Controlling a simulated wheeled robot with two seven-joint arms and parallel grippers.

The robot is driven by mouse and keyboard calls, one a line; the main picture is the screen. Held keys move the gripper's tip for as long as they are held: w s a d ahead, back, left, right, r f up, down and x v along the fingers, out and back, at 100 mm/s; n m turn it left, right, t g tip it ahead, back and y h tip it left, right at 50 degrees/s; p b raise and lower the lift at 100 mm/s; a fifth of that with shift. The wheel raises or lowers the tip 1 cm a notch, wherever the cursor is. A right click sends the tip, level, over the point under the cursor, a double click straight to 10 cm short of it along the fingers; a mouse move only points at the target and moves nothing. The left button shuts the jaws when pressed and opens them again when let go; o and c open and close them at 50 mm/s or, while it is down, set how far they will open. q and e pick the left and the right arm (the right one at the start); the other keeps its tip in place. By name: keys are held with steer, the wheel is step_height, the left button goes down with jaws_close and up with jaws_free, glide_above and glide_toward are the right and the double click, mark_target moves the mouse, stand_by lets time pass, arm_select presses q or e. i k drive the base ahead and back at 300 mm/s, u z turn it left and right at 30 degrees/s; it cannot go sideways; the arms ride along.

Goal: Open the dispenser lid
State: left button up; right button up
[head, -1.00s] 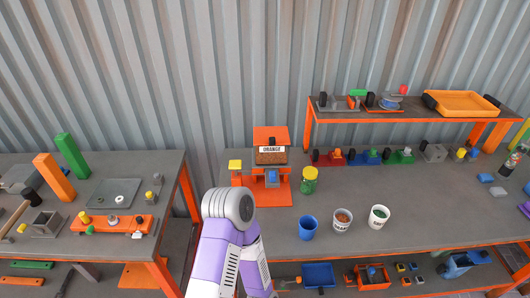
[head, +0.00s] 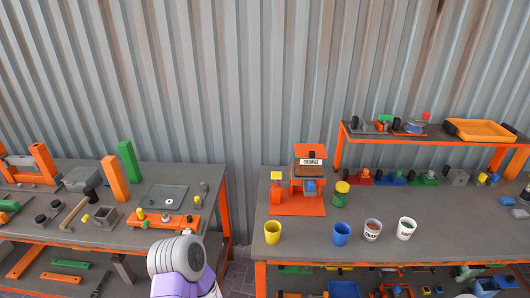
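The dispenser (head: 309,171) stands on the right-hand table near its left end, with an orange base plate (head: 297,208) and a white label reading ORANGE. Its orange lid (head: 311,149) lies across the top, with a small black knob at its front edge; it looks closed. A yellow-topped post (head: 277,176) and a blue part (head: 310,187) sit on the dispenser's stand. One of my purple and white arms shows at the bottom, left of the dispenser and well apart from it. Neither gripper is in view.
A yellow cup (head: 272,231), a blue cup (head: 341,233) and two white cups (head: 372,230) (head: 405,228) stand along the front of the right-hand table. A green jar with a yellow lid (head: 341,194) is beside the dispenser. A gap separates the two tables.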

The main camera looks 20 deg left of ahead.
mark_target(303, 150)
steer(key=u, duration=0.9)
steer(key=i, duration=0.4)
